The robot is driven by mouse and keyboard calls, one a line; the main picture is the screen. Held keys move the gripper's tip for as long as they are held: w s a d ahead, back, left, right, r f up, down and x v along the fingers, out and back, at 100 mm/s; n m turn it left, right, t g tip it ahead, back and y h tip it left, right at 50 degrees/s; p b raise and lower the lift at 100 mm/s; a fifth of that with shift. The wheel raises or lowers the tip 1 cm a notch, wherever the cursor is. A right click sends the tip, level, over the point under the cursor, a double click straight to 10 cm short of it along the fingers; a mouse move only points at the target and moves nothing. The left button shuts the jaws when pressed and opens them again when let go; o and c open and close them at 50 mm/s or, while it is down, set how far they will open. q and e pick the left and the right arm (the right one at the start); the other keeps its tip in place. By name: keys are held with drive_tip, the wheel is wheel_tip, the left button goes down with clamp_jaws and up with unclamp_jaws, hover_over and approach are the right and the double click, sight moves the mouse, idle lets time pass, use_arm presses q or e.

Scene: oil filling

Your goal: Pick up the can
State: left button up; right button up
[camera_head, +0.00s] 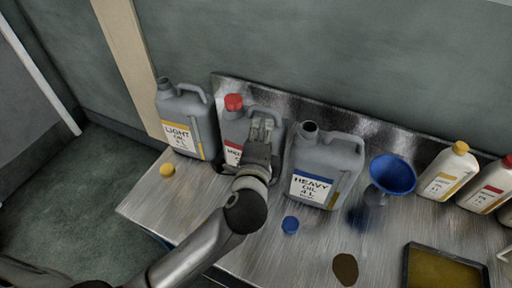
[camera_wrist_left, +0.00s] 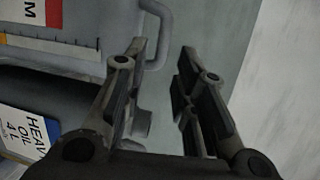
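Three grey oil cans stand in a row on the metal table. The light oil can (camera_head: 184,125) is at the left, uncapped. The middle can (camera_head: 236,128) has a red cap (camera_head: 233,102) and a partly hidden label. The uncapped heavy oil can (camera_head: 325,165) is at the right. My left gripper (camera_head: 263,128) is in front of the middle can's handle side. In the left wrist view the gripper (camera_wrist_left: 163,55) is open, its fingers apart and empty. The middle can's handle (camera_wrist_left: 160,38) shows near the fingertips; contact cannot be told. My right gripper is not in view.
A yellow cap (camera_head: 167,170), a blue cap (camera_head: 290,225) and a dark stain (camera_head: 345,269) are on the table (camera_head: 215,205). A blue funnel (camera_head: 392,175), smaller white bottles (camera_head: 447,173) and a tray (camera_head: 408,270) are to the right. A wall stands behind.

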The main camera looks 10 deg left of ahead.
sight(264, 112)
use_arm(q)
drive_tip(key=x, duration=0.2)
drive_tip(key=p+x, duration=0.1)
drive_tip(key=x, duration=0.1)
drive_tip(key=shift+r, duration=0.2)
drive_tip(key=shift+w, duration=0.25)
drive_tip(key=shift+w+a+f, duration=0.1)
drive_tip(key=shift+w, duration=0.2)
drive_tip(key=p+x, duration=0.2)
drive_tip(key=x, duration=0.2)
drive_tip(key=shift+w+a, duration=0.1)
drive_tip(key=shift+w, duration=0.25)
drive_tip(key=shift+w+f, duration=0.15)
drive_tip(key=shift+c, duration=0.5)
drive_tip(key=c, duration=0.5)
clamp_jaws()
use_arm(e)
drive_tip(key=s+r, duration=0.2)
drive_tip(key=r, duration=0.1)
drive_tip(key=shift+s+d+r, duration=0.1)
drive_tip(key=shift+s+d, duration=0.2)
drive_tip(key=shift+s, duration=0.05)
